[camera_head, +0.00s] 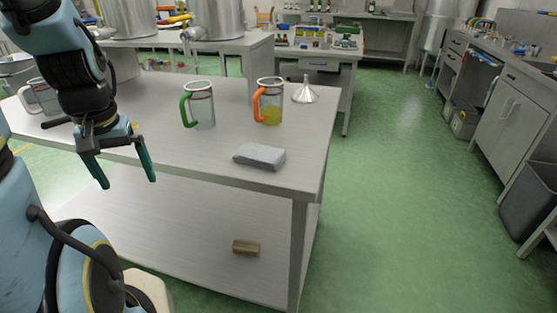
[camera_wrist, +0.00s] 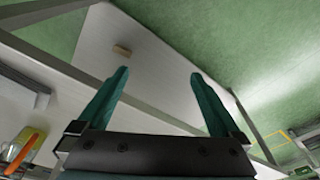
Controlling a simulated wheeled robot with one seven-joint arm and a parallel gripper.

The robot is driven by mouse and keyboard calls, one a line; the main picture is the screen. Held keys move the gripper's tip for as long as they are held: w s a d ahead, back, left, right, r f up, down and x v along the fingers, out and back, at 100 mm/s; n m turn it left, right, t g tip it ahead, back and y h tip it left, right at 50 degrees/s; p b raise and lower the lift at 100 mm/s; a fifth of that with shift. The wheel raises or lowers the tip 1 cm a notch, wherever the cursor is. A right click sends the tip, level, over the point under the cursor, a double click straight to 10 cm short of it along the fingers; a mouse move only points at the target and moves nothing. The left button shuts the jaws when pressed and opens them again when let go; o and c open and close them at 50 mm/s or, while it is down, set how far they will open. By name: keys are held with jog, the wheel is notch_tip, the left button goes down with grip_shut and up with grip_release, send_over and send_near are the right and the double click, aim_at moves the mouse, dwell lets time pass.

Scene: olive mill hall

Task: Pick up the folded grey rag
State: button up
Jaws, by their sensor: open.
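The folded grey rag (camera_head: 259,156) lies flat on the table top near its front right corner in the head view. My gripper (camera_head: 127,184) is open and empty, with its fingers pointing down in front of the table's front edge, to the left of the rag and apart from it. In the wrist view my gripper (camera_wrist: 159,75) shows two teal fingers spread apart with nothing between them. A small grey piece at the left edge of the wrist view (camera_wrist: 38,88) may be the rag; I cannot tell for sure.
A small brown block (camera_head: 246,247) lies on the lower shelf. Green floor is free to the right.

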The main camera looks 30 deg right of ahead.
jog(key=w+d+r+m+p, duration=0.2)
jog(key=w+d+r+m, duration=0.1)
jog(key=d+m, duration=0.45)
notch_tip(320, 180, up, 3)
jog(key=m+g+p, duration=0.2)
jog(key=m+p, duration=0.3)
jog(key=m, duration=1.3)
send_over(261, 151)
jog(key=f, duration=0.5)
jog(key=shift+a+p, duration=0.25)
jog(key=shift+p, duration=0.15)
jog(key=shift+s+d+f+p, duration=0.1)
jog(key=shift+f+p, duration=0.5)
jog(key=shift+f, duration=0.7)
jog(key=shift+d+f+p, duration=0.1)
jog(key=shift+f+p, duration=0.5)
jog(key=shift+f, duration=0.65)
jog(key=c, duration=1.1)
jog(key=shift+c, duration=0.2)
jog(key=shift+r, duration=0.15)
